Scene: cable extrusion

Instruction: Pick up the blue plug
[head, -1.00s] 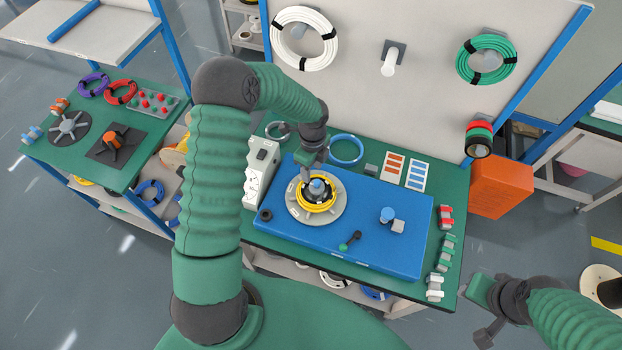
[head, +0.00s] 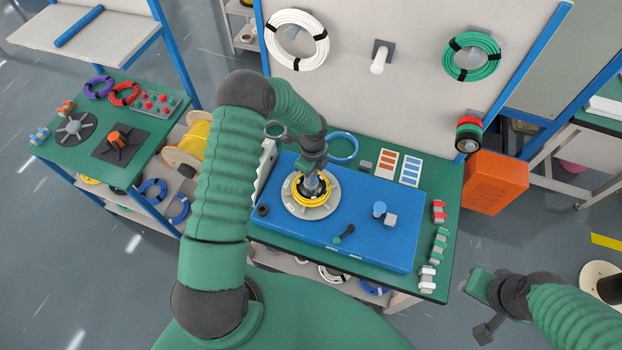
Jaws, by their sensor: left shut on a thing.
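The blue plug (head: 312,186) is at the centre of the yellow cable coil (head: 297,196), on a grey round plate (head: 324,207) on the blue board. My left gripper (head: 312,180) reaches down over it and is shut on it; the fingers hide much of the plug. I cannot tell whether the plug is lifted clear. My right gripper (head: 478,308) is at the lower right, off the table's right edge and far from the plug; its jaw opening is unclear.
The blue board (head: 290,226) also bears a blue-topped cylinder (head: 379,208) and a green-and-black handle (head: 344,234). Small red, green and white parts line the table's right side. An orange box (head: 496,183) stands right of the table. A panel with cable coils rises behind.

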